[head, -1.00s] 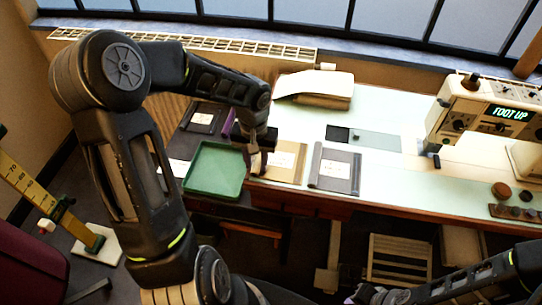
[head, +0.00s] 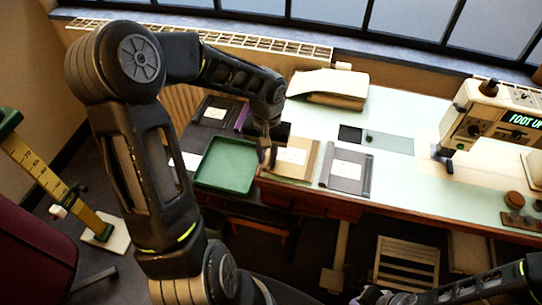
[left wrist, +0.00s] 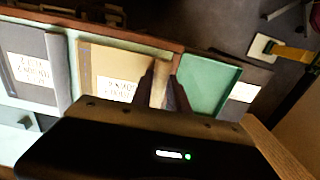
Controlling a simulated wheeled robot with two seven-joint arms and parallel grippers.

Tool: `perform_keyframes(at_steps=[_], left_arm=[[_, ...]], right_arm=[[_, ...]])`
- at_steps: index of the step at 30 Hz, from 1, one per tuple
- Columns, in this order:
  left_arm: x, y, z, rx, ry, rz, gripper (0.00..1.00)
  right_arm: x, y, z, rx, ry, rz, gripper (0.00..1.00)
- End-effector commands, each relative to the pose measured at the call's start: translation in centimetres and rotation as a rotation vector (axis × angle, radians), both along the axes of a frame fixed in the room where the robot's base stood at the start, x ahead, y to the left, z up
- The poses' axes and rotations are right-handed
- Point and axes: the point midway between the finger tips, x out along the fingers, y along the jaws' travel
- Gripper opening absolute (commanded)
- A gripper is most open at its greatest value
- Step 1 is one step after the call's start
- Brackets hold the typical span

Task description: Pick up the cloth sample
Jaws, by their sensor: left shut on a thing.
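The tan cloth sample (head: 300,150) lies at the table's near edge, a flat card with a white printed label; it also shows in the left wrist view (left wrist: 98,62). My left gripper (head: 267,152) is over its tray-side edge. In the left wrist view the dark fingers (left wrist: 162,88) are shut on a tan strip at that edge of the sample. I cannot tell whether the sample is raised off the table. My right gripper (head: 362,297) is low at the bottom of the head view, away from the table top, its fingers unclear.
A green tray (head: 227,165) stands beside the tan sample. A grey sample (head: 345,168) lies on its other side. A dark sample (head: 215,110) lies behind the tray. A folded cream cloth (head: 330,86) is at the back, and a sewing machine (head: 490,115) stands right.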

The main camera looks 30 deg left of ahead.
Motion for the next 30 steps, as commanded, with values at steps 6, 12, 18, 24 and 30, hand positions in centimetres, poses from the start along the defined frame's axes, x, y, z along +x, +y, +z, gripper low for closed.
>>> perform_keyframes(at_steps=[6, 12, 18, 24, 30], left_arm=[[0.2, 0.0, 3.9, 0.003, -0.008, 0.0, 0.0], [0.1, 0.0, 7.5, 0.001, -0.005, -0.001, 0.0], [0.0, 0.0, 9.0, -0.001, -0.001, -0.001, 0.0], [0.0, 0.0, 9.1, -0.001, -0.001, -0.001, 0.0], [0.0, 0.0, 9.1, -0.001, -0.001, -0.001, 0.0]], right_arm=[[0.0, 0.0, 0.0, 0.0, 0.0, 0.0, 0.0], [0.0, 0.0, -0.1, 0.0, 0.0, 0.0, 0.0], [0.0, 0.0, -0.2, 0.0, 0.0, 0.0, 0.0], [0.0, 0.0, -0.2, 0.0, 0.0, 0.0, 0.0], [0.0, 0.0, -0.2, 0.0, 0.0, 0.0, 0.0]])
